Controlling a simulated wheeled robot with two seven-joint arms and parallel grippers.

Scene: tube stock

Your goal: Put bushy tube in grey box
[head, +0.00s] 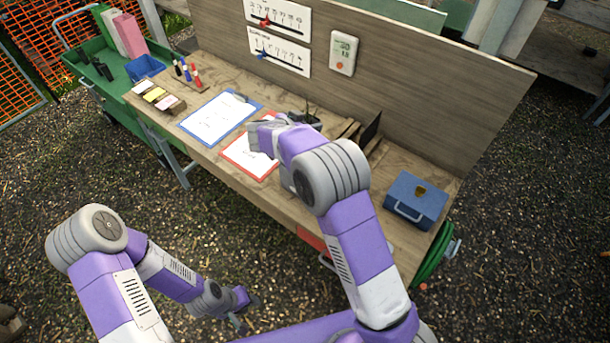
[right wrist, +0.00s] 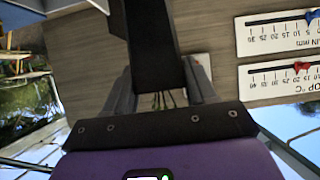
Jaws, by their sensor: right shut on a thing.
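My right gripper (head: 257,133) is over the bench, above the red clipboard. In the right wrist view its two grey fingers (right wrist: 160,95) are on either side of a dark square-sided tube (right wrist: 152,40), shut on it. A few thin green stems (right wrist: 170,98) show by the tube's end, so it may be the bushy tube; its foliage is mostly hidden. In the head view a dark thing with a thin sprig (head: 305,119) shows just behind the gripper. My left gripper (head: 246,311) is low in front of the bench, open and empty. I cannot make out a grey box.
On the bench (head: 445,185) are a blue clipboard (head: 220,118), a red clipboard (head: 245,160), marker pens (head: 187,73), small boxes (head: 158,97) and a blue cash box (head: 415,200). A back panel (head: 420,65) carries gauges. A green cart (head: 115,75) stands left.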

